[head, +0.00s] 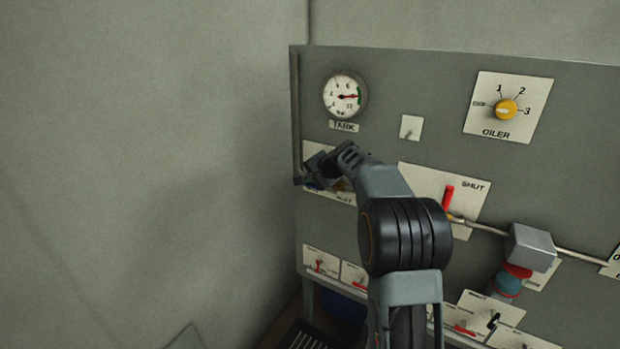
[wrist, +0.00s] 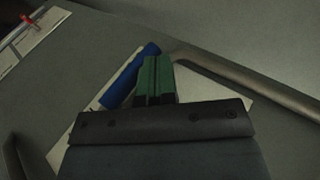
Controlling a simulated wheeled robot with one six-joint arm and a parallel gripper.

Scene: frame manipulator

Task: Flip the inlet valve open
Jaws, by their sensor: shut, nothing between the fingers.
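The inlet valve's blue lever (wrist: 122,82) lies diagonally in the wrist view, just left of my fingers. Its pale plate (wrist: 103,99) shows behind it. In the head view the inlet plate (head: 316,150) is at the panel's left edge, with its lettering partly covered and the lever mostly hidden by my gripper (head: 313,176). My gripper's green fingertips (wrist: 155,75) are together and empty, beside the lever's upper part. I cannot tell whether they touch it.
A grey vertical pipe (head: 295,120) runs along the panel's left edge, and it passes close right of my fingers in the wrist view (wrist: 250,84). The tank gauge (head: 345,96) is above. A red lever (head: 448,198) marked SHUT and a grey box (head: 531,247) are to the right.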

